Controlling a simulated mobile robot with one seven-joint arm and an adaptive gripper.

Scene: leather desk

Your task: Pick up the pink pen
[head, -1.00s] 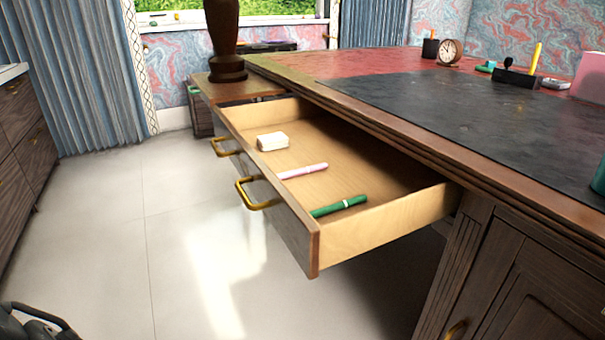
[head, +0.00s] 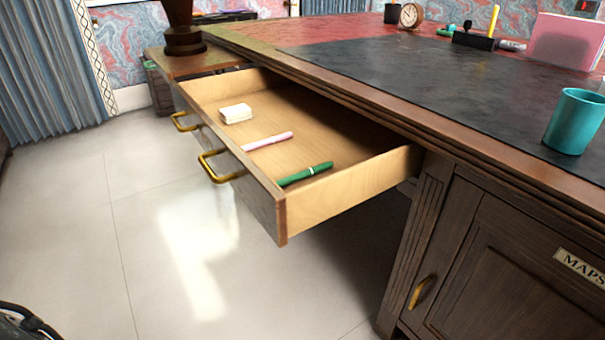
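The pink pen (head: 267,141) lies flat in the open desk drawer (head: 355,183), close to the drawer's front panel. A green pen (head: 305,174) lies in the same drawer, nearer to me. A small cream block (head: 236,113) sits farther back in it. The pink pen lies between these two and is apart from both. The fingers of my gripper do not show. Only a dark piece of my own body is at the lower left corner.
The desk top with its black mat (head: 430,85) overhangs the drawer's right side. A teal cup (head: 574,121) stands near the desk edge. Brass handles (head: 215,168) stick out from the drawer front. The floor (head: 140,240) to the left is clear.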

